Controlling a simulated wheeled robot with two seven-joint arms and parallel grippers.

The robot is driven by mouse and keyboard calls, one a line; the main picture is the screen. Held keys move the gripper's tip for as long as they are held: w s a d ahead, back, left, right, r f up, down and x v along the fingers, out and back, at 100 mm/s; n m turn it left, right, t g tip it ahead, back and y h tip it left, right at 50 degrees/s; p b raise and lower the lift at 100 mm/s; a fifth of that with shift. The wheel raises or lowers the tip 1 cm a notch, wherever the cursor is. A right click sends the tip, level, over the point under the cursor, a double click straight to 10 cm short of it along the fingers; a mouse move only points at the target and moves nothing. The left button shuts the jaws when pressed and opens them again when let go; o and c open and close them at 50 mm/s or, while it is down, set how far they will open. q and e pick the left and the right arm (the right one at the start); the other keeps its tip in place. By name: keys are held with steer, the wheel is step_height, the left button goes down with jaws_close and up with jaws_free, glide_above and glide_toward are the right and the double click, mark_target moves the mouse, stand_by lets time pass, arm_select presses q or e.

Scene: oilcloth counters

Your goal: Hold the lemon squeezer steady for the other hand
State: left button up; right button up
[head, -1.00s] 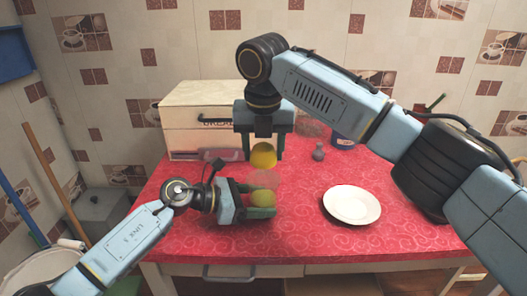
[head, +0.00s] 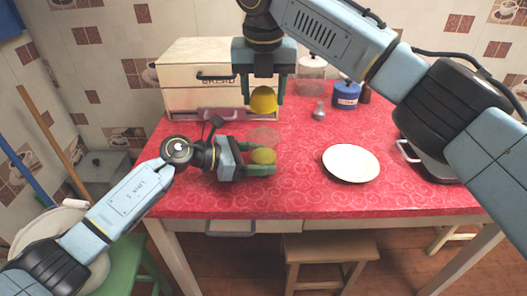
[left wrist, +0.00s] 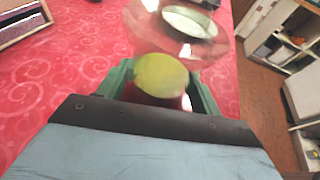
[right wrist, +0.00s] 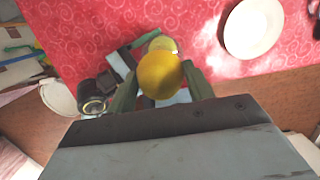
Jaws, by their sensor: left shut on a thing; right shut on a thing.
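My left gripper (head: 270,157) is low over the red counter, shut on a yellow-green rounded piece (left wrist: 160,75). A clear pinkish bowl (head: 263,138) sits just above that piece; together they look like the lemon squeezer. In the left wrist view the clear bowl (left wrist: 165,35) rises past the fingers. How the two parts join is unclear. My right gripper (head: 264,92) is shut on a yellow dome-shaped lemon piece (head: 264,101), held above the squeezer with a gap. In the right wrist view this lemon piece (right wrist: 160,76) partly covers the squeezer.
A white plate (head: 351,163) lies to the right on the red counter (head: 300,195). A bread box (head: 190,95) stands behind at the left. A shaker (head: 319,111), a blue canister (head: 346,94) and a glass jar (head: 311,75) are at the back. A dark pan (head: 435,165) is at the right.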

arm_select(q)
steer(key=o, duration=0.8)
steer(key=shift+o, duration=0.2)
steer(key=v, duration=1.2)
steer(key=shift+s, duration=0.15)
